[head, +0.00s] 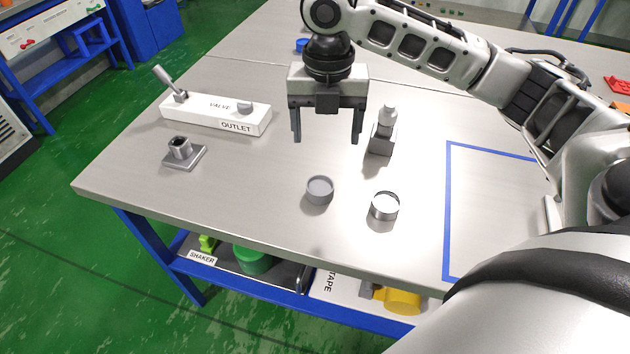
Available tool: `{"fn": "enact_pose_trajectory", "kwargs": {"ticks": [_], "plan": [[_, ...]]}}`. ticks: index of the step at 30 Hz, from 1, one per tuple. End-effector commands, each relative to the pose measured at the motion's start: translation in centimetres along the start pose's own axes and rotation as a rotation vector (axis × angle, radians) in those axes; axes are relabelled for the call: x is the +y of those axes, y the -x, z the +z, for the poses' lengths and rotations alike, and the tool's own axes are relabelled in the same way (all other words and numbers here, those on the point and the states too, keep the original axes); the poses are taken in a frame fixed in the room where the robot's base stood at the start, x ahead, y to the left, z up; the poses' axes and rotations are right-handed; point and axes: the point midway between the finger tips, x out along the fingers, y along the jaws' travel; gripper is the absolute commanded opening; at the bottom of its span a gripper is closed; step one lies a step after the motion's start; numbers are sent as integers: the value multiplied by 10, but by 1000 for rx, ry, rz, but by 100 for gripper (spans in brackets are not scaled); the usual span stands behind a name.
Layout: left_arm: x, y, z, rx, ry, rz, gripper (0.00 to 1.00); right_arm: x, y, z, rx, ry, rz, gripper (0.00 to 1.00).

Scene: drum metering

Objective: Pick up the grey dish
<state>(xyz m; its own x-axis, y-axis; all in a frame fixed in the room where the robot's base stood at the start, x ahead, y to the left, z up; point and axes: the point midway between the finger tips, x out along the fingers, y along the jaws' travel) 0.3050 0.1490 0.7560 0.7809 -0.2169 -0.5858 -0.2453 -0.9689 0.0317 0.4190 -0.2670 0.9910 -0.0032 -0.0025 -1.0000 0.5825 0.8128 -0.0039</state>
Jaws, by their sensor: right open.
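The grey dish (319,190) is a small round shallow cup standing upright on the table (240,200), near the middle of its front part. My right gripper (326,141) hangs above the table with its fingers pointing down, open and empty. In the picture it shows above the grey dish, apart from it. A shiny metal cup (385,206) stands just to the right of the dish. My left gripper is not in view.
A white valve block (215,114) with a lever lies at the left, with a grey socket block (184,153) in front. A grey stand with a bottle-like piece (383,132) is right of the gripper. Blue tape (447,210) outlines an area at the right. The table's front left is clear.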

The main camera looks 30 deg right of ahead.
Motion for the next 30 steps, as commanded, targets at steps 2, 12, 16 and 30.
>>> {"fn": "enact_pose_trajectory", "kwargs": {"ticks": [2, 12, 16, 30], "plan": [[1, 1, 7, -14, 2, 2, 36, 0, -21, -1, 4, -2, -3, 75], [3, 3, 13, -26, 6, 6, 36, 2, -77, 0, 1, -3, 2, 75], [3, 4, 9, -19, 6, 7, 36, 2, -84, -1, 0, -2, 3, 75], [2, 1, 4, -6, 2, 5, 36, 10, -134, -4, -2, -2, 3, 75]]}}
